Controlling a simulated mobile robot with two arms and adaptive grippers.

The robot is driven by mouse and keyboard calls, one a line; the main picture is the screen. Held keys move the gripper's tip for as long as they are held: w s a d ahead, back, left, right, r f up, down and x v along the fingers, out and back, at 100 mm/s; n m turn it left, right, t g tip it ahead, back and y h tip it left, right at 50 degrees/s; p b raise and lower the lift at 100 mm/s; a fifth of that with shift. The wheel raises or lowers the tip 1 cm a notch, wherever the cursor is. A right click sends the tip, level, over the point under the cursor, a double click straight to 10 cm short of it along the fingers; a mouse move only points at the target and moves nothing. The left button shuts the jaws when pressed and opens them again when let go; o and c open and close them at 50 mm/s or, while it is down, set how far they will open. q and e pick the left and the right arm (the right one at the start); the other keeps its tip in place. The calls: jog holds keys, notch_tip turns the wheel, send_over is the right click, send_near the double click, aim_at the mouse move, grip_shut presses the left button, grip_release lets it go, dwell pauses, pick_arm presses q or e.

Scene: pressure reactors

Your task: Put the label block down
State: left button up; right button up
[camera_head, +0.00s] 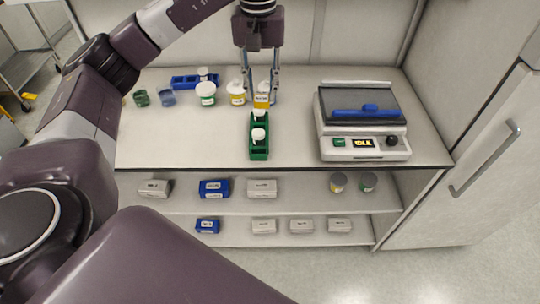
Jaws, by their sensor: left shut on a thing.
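My left gripper (261,88) reaches down from the top of the view over the bench. It is shut on a small yellow label block (262,101) with a pale label on its face. The block is at the far end of a green rack (259,153) that holds white-capped vials. I cannot tell whether the block touches the bench or the rack. My right gripper is not in view.
White-capped jars (206,93) and a blue rack (187,82) stand left of the gripper. A device with a dark lid (365,143) stands at right. Bare bench lies front left.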

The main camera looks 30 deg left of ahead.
aim_at(255, 106)
pick_arm(q)
jog(key=shift+n, duration=0.3)
jog(key=f, duration=0.2)
jog(key=a+f, duration=0.1)
jog(key=f, duration=0.1)
jog(key=a+f+b, duration=0.1)
jog(key=f, duration=0.1)
jog(key=shift+w+f, duration=0.1)
jog(key=shift+f, duration=0.1)
notch_tip(255, 106, down, 10)
jog(key=p, duration=0.2)
jog(key=shift+w+r+p, duration=0.1)
jog(key=shift+r+p, duration=0.1)
jog(key=shift+p, duration=0.1)
notch_tip(255, 106, down, 3)
jog(key=shift+f+p, duration=0.2)
jog(key=shift+p, duration=0.25)
jog(key=shift+f, duration=0.25)
jog(key=shift+f+b, duration=0.2)
jog(key=shift+b, duration=0.1)
jog(key=o, duration=0.8)
jog(key=shift+r, duration=0.1)
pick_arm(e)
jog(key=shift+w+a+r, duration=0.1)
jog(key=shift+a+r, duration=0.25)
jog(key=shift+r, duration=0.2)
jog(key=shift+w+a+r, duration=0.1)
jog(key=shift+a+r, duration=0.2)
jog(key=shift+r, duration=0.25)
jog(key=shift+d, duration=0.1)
